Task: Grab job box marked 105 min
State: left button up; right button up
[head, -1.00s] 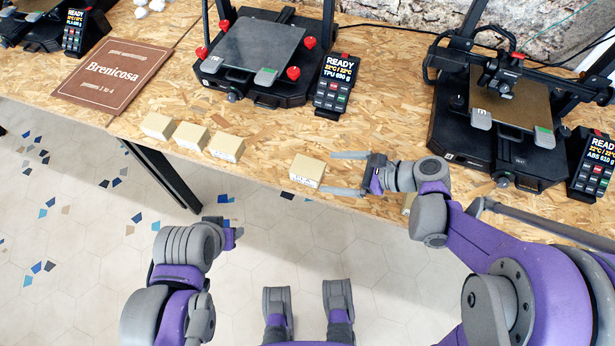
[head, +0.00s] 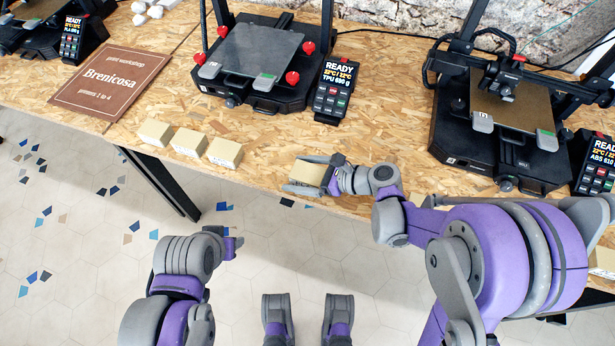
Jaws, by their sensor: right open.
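Several small tan job boxes stand along the front edge of the chipboard bench. One job box (head: 308,173) stands apart, right of a row of three: a left box (head: 154,132), a middle box (head: 189,142) and a right box (head: 225,152). The markings on their fronts are too small to read. My right gripper (head: 304,174) is open, with its fingers on either side of the lone box. I cannot tell whether they touch it. My left arm (head: 232,243) hangs low in front of the bench, and its fingers are not clearly shown.
A printer with red knobs (head: 250,60) and its READY screen (head: 335,88) stand behind the boxes. Another printer (head: 505,120) stands at the right. A brown Brenicosa sign (head: 108,82) lies at the left. Another tan box (head: 603,262) shows at the right edge.

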jog(key=shift+w+a+f, duration=0.15)
jog(key=shift+a, duration=0.15)
jog(key=shift+c, duration=0.3)
jog(key=c, duration=1.4)
jog(key=shift+c, duration=0.2)
